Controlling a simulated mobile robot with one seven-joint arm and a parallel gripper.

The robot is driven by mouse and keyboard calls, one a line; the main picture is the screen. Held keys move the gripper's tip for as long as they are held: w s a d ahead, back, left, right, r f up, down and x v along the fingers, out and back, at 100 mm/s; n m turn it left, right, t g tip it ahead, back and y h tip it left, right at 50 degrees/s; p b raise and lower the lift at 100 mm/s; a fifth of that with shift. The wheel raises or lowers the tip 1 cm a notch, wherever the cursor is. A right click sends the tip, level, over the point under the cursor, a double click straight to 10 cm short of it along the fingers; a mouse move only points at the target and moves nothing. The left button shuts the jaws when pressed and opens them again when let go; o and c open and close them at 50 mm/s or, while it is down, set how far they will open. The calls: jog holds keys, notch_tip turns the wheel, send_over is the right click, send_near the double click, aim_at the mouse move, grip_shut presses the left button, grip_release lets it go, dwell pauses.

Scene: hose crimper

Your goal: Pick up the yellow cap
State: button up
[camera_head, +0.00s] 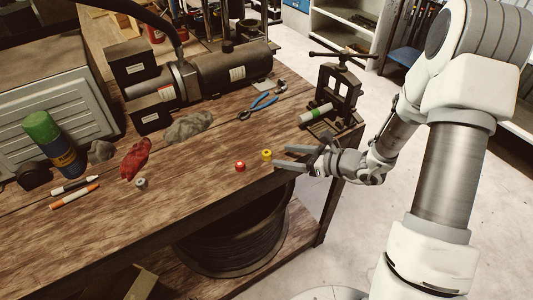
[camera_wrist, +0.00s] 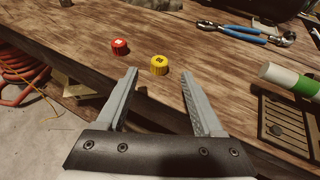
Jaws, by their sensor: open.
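The yellow cap (camera_head: 266,155) stands on the wooden workbench (camera_head: 215,205) near its front edge. In the wrist view the yellow cap (camera_wrist: 159,65) is just beyond the fingertips, roughly between their lines. My gripper (camera_head: 284,157) is open and empty, to the right of the cap in the head view. Its two fingers (camera_wrist: 158,72) point toward the cap and do not touch it as far as I can see. A red cap (camera_head: 240,166) stands to the left of the yellow cap; it also shows in the wrist view (camera_wrist: 120,47).
A hose crimper press (camera_head: 335,95) stands at the bench's right end, with a green-and-white cylinder (camera_head: 315,114) at it. Blue pliers (camera_head: 262,102) lie farther back. A red rag (camera_head: 135,158) and a small grey piece (camera_head: 140,183) lie left. A black coil (camera_head: 235,235) is below.

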aim_at(271, 154)
jog(key=x, duration=0.5)
jog(key=shift+w+a+f+p, duration=0.1)
jog(key=shift+a+f+p, duration=0.15)
jog(key=shift+f+p, duration=0.05)
grip_shut()
